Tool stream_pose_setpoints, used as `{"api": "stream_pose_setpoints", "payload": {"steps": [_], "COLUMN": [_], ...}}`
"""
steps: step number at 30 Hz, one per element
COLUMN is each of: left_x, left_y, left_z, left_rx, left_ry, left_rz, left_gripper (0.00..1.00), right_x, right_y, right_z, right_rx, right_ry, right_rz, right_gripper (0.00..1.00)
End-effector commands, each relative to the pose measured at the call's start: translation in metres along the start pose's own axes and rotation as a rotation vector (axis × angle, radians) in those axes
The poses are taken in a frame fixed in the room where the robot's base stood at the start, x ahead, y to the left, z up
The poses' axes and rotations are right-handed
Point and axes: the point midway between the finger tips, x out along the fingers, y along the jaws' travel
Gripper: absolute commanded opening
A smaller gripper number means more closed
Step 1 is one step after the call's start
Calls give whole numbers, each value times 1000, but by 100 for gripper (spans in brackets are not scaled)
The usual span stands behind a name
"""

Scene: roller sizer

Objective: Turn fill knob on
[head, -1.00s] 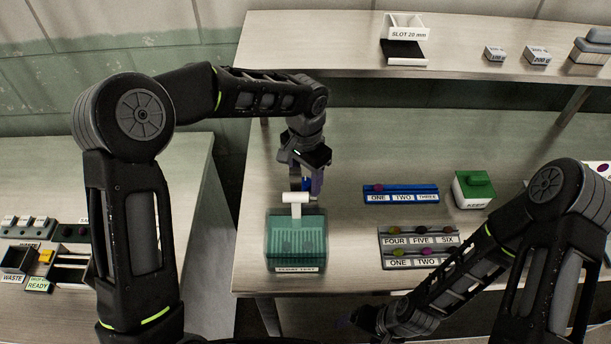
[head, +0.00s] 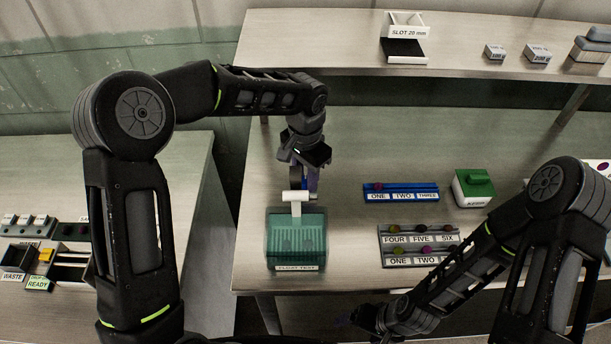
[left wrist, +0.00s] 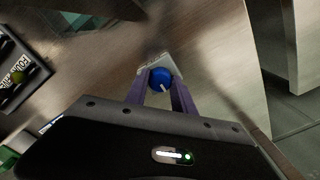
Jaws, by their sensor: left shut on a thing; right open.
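The fill knob (left wrist: 160,79) is a round blue knob with a white pointer mark, seen between my left fingers in the left wrist view. It sits by a pale fixture (left wrist: 159,62) on the bench. My left gripper (left wrist: 161,85) is shut on it, one purple finger on each side. In the head view my left gripper (head: 304,183) points down behind the white spout (head: 295,196) above the teal float test tank (head: 296,240), and the knob is mostly hidden there. My right gripper (head: 358,320) is low at the bench's front edge, dark and hard to make out, away from the knob.
A blue rack (head: 400,199) labelled ONE, TWO, THREE and a grey rack (head: 383,256) with coloured balls lie to the right. A green-topped box (head: 474,186) stands further right. A shelf (head: 340,50) runs along the back. Bench between tank and racks is clear.

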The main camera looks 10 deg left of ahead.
Motion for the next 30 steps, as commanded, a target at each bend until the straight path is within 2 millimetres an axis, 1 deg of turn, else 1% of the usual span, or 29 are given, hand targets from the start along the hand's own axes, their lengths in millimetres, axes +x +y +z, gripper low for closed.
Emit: {"api": "stream_pose_setpoints", "payload": {"steps": [8, 14, 23, 30], "left_x": [0, 0, 0, 0], "left_y": [0, 0, 0, 0], "left_z": [0, 0, 0, 0], "left_rx": [21, 91, 300, 525], "left_ry": [1, 1, 1, 1], "left_rz": [0, -1, 0, 0], "left_gripper": [0, 0, 0, 0], "right_x": [1, 3, 7, 9], "right_y": [0, 1, 2, 2], "right_z": [0, 0, -1, -1], "right_rx": [0, 0, -1, -2], "right_ry": [0, 1, 2, 3], "right_rz": [0, -1, -2, -3], "right_gripper": [86, 86, 86, 86]}}
